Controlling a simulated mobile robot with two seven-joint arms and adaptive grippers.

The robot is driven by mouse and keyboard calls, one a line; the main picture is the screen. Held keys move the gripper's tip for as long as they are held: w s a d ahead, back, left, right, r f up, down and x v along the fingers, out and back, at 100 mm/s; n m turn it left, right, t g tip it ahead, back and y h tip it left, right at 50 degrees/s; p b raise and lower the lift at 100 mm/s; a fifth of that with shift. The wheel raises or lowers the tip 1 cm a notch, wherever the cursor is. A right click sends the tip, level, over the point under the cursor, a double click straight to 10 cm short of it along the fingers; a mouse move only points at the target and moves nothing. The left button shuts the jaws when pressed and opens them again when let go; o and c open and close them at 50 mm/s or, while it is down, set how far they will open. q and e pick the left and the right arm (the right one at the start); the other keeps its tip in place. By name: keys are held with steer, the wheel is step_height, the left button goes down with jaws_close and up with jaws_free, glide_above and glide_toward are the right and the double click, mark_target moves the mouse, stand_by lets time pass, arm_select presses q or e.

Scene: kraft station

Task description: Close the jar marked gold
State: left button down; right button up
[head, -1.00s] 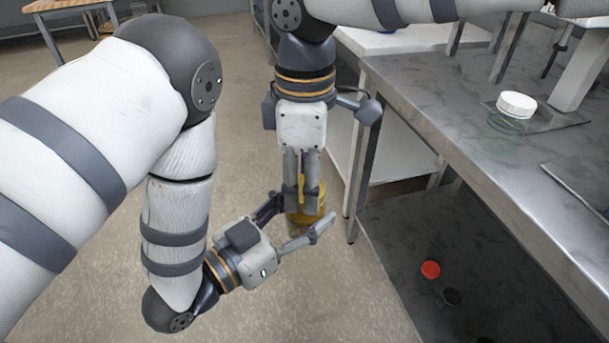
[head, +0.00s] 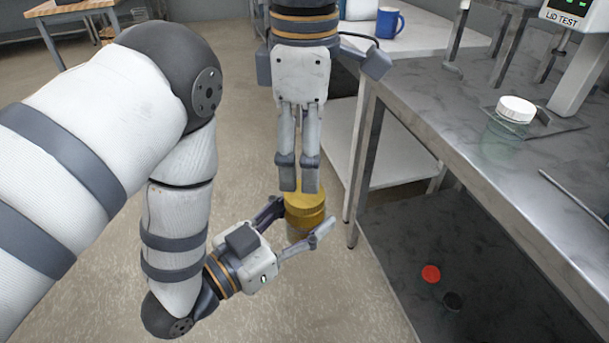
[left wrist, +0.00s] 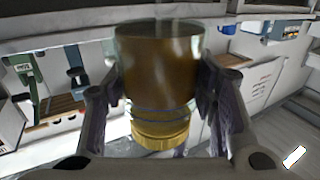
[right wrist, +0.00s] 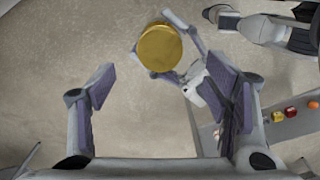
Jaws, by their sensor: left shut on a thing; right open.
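The jar (head: 297,232) has a gold lid (head: 305,203) on its mouth. My left gripper (head: 296,228) is shut around the jar's side and holds it upright in the air, left of the steel bench. In the left wrist view the glass jar (left wrist: 158,72) shows brown contents, with the gold lid (left wrist: 160,132) at its mouth end; I cannot tell how tight it is. My right gripper (head: 298,188) is above the lid, pointing down. In the right wrist view its fingers (right wrist: 165,100) are wide apart and empty, and the lid top (right wrist: 160,47) lies beyond them.
A clear jar with a white lid (head: 515,109) stands on the steel bench (head: 420,110) near the lid test device (head: 580,60). A red lid (head: 431,273) and a dark lid (head: 453,299) lie on the lower shelf (head: 400,240). A blue mug (head: 390,22) stands behind.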

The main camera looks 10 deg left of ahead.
step_height(320, 180, up, 6)
steer(key=shift+f, duration=0.1)
stand_by(0.4)
